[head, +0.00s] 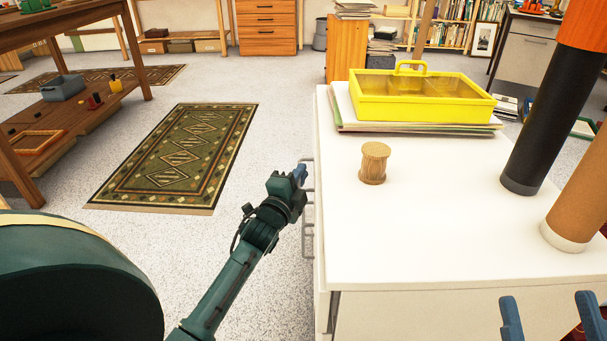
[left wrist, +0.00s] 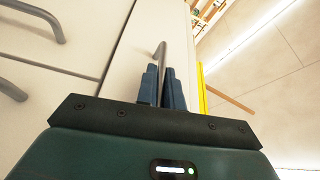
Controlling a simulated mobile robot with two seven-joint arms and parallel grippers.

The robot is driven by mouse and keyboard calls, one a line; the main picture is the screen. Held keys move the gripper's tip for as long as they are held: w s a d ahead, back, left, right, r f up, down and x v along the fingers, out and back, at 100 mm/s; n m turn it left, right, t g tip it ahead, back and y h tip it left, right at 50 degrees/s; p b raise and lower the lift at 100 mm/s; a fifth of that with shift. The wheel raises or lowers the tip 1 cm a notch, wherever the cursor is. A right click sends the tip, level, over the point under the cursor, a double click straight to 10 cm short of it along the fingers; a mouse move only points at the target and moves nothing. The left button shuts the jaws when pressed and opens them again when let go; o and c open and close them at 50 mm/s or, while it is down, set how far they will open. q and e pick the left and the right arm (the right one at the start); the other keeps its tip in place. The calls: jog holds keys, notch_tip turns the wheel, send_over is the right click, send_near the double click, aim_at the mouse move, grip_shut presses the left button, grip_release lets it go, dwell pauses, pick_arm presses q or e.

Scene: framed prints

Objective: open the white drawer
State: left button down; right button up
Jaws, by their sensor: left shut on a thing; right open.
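The white drawer cabinet (head: 430,235) stands at right of centre, with its handles on its left side. My left gripper (head: 299,173) is at the upper handle beside the cabinet's far left part. In the left wrist view my left gripper's blue fingers (left wrist: 162,88) are shut on the metal drawer handle (left wrist: 160,52), on the white drawer front (left wrist: 136,45). A dark seam separates this front from the panel to the left; I see no clear gap. My right gripper (head: 550,317) is open and empty at the lower right, near the cabinet's front.
On the cabinet top are a wooden spool (head: 374,163), a yellow tray (head: 425,108) on stacked sheets, a black tube (head: 545,115) and a brown tube (head: 580,205). Another handle (head: 307,238) sticks out nearer me. Speckled floor and a patterned rug (head: 180,155) lie left.

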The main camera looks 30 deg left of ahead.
pick_arm(q)
jog(key=s+a+p, duration=0.2)
jog(key=s+a, duration=0.3)
jog(key=a, duration=0.4)
jog(key=s+a+p, duration=0.3)
jog(key=s+a, duration=0.3)
jog(key=a, duration=0.3)
jog(key=shift+p, duration=0.3)
pick_arm(e)
jog(key=f+g+h, duration=0.1)
jog(key=s+f+m+g+h, duration=0.1)
jog(key=f, duration=0.1)
jog(key=shift+s+d+f+m+h, duration=0.1)
jog(key=shift+f+m+h, duration=0.2)
jog(key=shift+h, duration=0.1)
pick_arm(q)
jog(key=c, duration=1.5)
grip_release()
jog(key=s+p, duration=0.1)
jog(key=s, duration=0.3)
jog(key=s+d+p, duration=0.1)
jog(key=s, duration=0.3)
jog(key=s+d+f+p, duration=0.1)
jog(key=s, duration=0.4)
jog(key=shift+p, duration=0.3)
pick_arm(e)
jog(key=shift+s+d+h, duration=0.15)
jog(key=shift+d+h, duration=0.2)
jog(key=shift+h, duration=0.05)
